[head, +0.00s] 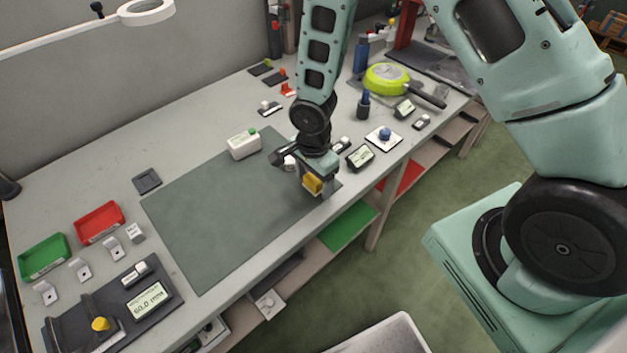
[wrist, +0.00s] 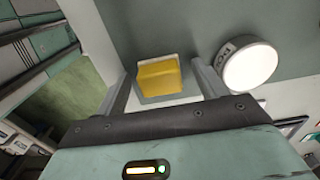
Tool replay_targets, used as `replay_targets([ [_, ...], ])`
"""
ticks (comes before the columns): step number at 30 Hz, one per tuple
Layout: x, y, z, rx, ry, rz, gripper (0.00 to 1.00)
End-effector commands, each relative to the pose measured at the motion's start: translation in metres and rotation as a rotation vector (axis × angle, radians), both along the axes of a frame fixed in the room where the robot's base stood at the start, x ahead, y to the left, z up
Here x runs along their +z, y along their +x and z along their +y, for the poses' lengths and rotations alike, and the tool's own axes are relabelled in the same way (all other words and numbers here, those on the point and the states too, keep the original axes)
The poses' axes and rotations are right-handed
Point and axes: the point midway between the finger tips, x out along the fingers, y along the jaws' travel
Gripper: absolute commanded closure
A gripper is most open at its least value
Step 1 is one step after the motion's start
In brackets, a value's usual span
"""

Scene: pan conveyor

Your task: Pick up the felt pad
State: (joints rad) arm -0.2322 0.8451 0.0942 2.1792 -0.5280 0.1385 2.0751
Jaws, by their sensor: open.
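A small yellow block (wrist: 160,75) with a pale, squarish base under it lies between my fingers in the wrist view. The yellow block also shows in the head view (head: 312,183), at the front right edge of the grey-green mat (head: 215,215). I cannot tell for certain whether this is the felt pad. My gripper (wrist: 163,82) is open, with one finger on each side of the block and a gap on both sides. In the head view my gripper (head: 318,178) hangs low over the bench's front edge. The block's underside is hidden.
A round white labelled object (wrist: 250,65) stands close to my right finger. A small display device (head: 360,156) and a blue-knobbed plate (head: 384,138) lie to the right. The mat's middle is clear.

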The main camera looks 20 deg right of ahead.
Motion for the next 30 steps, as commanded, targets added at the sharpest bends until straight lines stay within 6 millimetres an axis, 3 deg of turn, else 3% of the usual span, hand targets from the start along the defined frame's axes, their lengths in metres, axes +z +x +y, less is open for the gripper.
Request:
replay_targets([
  [3, 0.000, 0.000, 0.000, 0.000, 0.000, -0.001, 0.29],
  [9, 0.000, 0.000, 0.000, 0.000, 0.000, 0.000, 0.79],
  [23, 0.010, 0.001, 0.000, -0.002, 0.001, -0.003, 0.83],
  [30, 0.047, 0.002, 0.000, -0.003, 0.002, -0.006, 0.83],
])
